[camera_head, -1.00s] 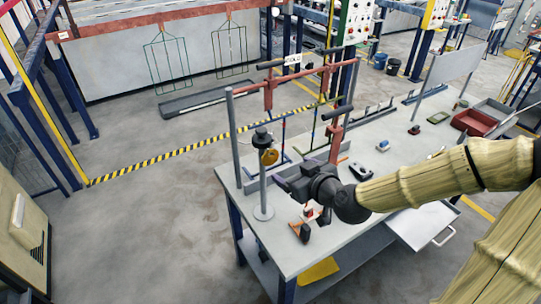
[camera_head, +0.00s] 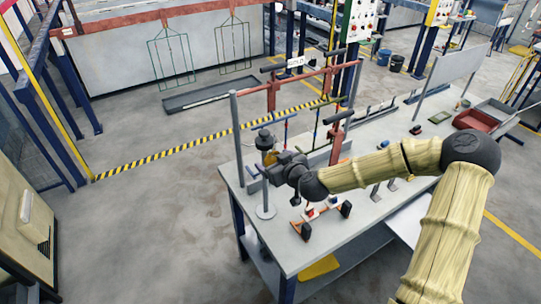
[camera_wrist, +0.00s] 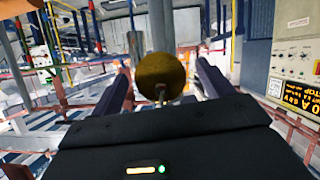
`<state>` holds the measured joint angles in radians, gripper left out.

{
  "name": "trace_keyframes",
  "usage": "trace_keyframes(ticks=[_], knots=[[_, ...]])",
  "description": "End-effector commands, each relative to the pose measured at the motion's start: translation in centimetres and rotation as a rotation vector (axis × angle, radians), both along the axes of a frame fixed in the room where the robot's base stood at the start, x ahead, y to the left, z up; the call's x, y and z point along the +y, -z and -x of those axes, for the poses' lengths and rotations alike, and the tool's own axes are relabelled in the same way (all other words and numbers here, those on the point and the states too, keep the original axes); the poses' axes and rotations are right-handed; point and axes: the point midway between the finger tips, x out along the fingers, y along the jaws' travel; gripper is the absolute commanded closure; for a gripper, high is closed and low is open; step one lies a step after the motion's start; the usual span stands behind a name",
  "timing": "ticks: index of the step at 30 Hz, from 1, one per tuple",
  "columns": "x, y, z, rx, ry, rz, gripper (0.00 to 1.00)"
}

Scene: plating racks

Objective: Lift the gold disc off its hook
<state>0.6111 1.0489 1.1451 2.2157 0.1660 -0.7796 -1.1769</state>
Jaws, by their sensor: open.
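The gold disc (camera_head: 269,158) hangs at the upright grey stand (camera_head: 265,200) near the left end of the workbench, partly hidden by my gripper. In the wrist view the round gold disc (camera_wrist: 160,72) appears centred between my two dark fingers. My gripper (camera_head: 263,166) is open, with a finger on either side of the disc in that view and a gap on both sides. A small pale piece shows at the disc's lower edge; I cannot tell if it is the hook. Whether the disc is fully between the fingertips or just beyond them is unclear.
A red rack frame (camera_head: 300,78) with grey posts stands on the bench (camera_head: 330,240) behind my gripper. A small orange and black item (camera_head: 322,220) lies in front. A red bin (camera_head: 475,120) is at the far right. Open floor lies left of the bench.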

Motion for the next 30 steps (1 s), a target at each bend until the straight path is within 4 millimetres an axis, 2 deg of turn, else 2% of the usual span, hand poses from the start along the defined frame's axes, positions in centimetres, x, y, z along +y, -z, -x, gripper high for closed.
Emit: trace_keyframes(ticks=[7, 17, 19, 25, 26, 27, 30], knots=[[1.2, 0.8, -2.0, 0.000, 0.001, -0.002, 0.20], [1.4, 1.1, -2.3, -0.001, 0.000, -0.001, 0.20], [1.4, 1.1, -2.3, -0.001, 0.000, -0.001, 0.28], [1.4, 1.1, -2.3, -0.001, 0.000, -0.001, 0.67], [1.4, 1.1, -2.3, -0.001, 0.000, -0.001, 0.71], [1.4, 1.1, -2.3, -0.001, 0.000, -0.001, 0.52], [1.4, 1.1, -2.3, -0.001, 0.000, -0.001, 0.69]])
